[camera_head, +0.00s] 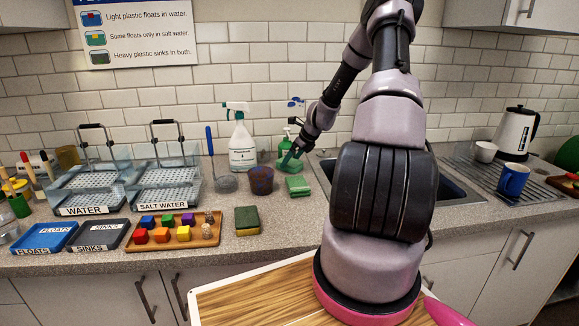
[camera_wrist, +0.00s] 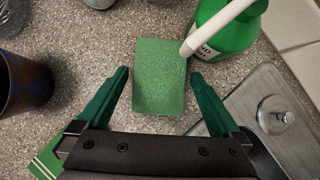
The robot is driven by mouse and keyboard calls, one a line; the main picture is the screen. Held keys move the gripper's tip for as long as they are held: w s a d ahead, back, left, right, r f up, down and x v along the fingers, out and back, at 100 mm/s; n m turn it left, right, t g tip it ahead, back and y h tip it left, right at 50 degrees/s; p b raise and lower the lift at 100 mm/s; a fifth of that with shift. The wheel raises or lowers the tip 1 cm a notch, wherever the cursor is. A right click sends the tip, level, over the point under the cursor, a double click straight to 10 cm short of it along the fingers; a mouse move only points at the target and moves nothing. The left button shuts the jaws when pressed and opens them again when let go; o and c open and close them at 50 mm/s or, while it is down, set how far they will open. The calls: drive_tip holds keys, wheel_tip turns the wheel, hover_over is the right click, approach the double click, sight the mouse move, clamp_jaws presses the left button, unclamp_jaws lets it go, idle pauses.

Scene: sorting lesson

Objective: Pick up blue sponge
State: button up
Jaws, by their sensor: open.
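No sponge that looks blue shows in either view. In the wrist view a green, grainy rectangular sponge (camera_wrist: 160,60) lies flat on the counter. My gripper (camera_wrist: 158,75) is open, with one dark green finger on each side of this sponge and a gap to both sides. Another sponge, green and yellow (camera_head: 247,221), lies near the counter's front edge.
A green bottle with a white nozzle (camera_wrist: 232,32) stands close by my right finger. A dark cup (camera_wrist: 22,85) is to the left. A green striped pad (camera_head: 298,186) lies in front of my gripper. The sink (camera_wrist: 290,95) is at the right.

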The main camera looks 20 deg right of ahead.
sight(291, 162)
drive_tip(key=shift+w+f, duration=0.15)
drive_tip(key=shift+f, duration=0.1)
drive_tip(key=c, duration=1.3)
drive_tip(key=shift+r, duration=0.1)
drive_tip(key=shift+s+a+r, duration=0.1)
drive_tip(key=shift+s+r, duration=0.1)
drive_tip(key=shift+r, duration=0.35)
wheel_tip(291, 162, up, 6)
drive_tip(key=shift+f, duration=0.15)
drive_tip(key=s+a, duration=0.1)
drive_tip(key=s, duration=0.5)
drive_tip(key=s+a, duration=0.2)
drive_tip(key=s, duration=0.4)
drive_tip(key=s+a, duration=0.2)
drive_tip(key=s, duration=0.5)
drive_tip(key=shift+a, duration=0.2)
